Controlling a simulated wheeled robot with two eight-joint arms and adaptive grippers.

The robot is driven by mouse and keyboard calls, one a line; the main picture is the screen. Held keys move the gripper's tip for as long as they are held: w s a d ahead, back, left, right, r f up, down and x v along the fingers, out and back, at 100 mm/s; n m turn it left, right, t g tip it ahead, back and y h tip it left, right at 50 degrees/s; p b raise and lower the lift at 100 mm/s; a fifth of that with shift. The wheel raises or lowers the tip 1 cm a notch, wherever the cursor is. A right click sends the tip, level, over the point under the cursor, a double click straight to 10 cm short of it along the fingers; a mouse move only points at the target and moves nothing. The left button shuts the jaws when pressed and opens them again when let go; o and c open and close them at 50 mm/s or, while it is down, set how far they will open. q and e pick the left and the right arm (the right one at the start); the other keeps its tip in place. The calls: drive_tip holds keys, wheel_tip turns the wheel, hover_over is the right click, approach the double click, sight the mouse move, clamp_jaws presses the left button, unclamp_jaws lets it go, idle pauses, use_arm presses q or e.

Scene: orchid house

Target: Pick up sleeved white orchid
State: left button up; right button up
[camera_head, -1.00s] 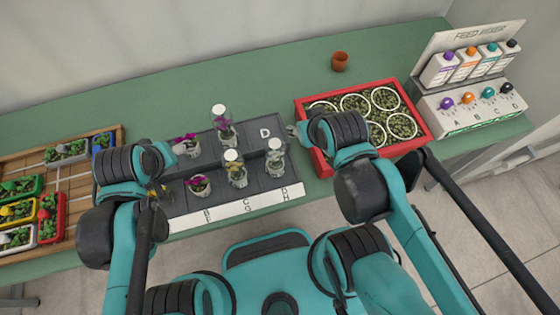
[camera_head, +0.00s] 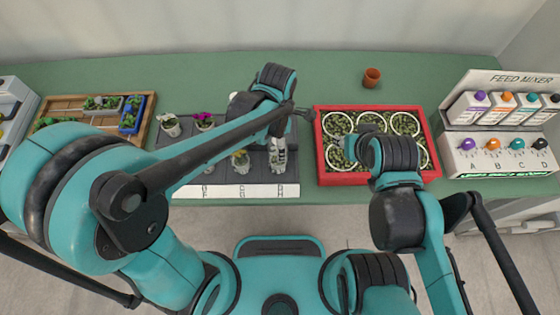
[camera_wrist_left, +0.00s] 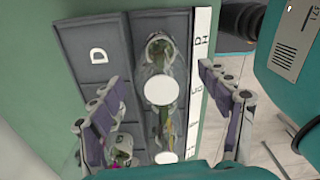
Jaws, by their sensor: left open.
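Clear-sleeved orchids with pale round tops stand in the dark labelled rack (camera_head: 240,178). One sleeved plant (camera_head: 277,157) stands at the H end, and another (camera_head: 240,161) is to its left. Which holds the white orchid I cannot tell. My left gripper (camera_head: 279,130) is above the H end of the rack, partly hidden by its own arm. In the left wrist view its fingers (camera_wrist_left: 165,110) are spread wide, on both sides of a sleeved plant's white round top (camera_wrist_left: 160,90), with nothing gripped. My right gripper (camera_head: 347,152) is over the red tray, its fingers unclear.
The red tray (camera_head: 330,178) with several round pots is right of the rack. A brown pot (camera_head: 372,77) stands behind it. The feed mixer (camera_head: 500,158) is far right. A wooden tray (camera_head: 146,133) is left. The green bench behind the rack is clear.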

use_arm(q)
drive_tip(key=b, duration=0.2)
hover_over(278, 169)
drive_tip(key=w, duration=0.3)
wheel_tip(278, 169, down, 6)
drive_tip(key=shift+w+d+r, duration=0.1)
drive_tip(key=shift+r, duration=0.15)
drive_tip(key=c, duration=1.8)
drive_tip(key=shift+o, duration=0.2)
drive_tip(key=shift+r, duration=0.15)
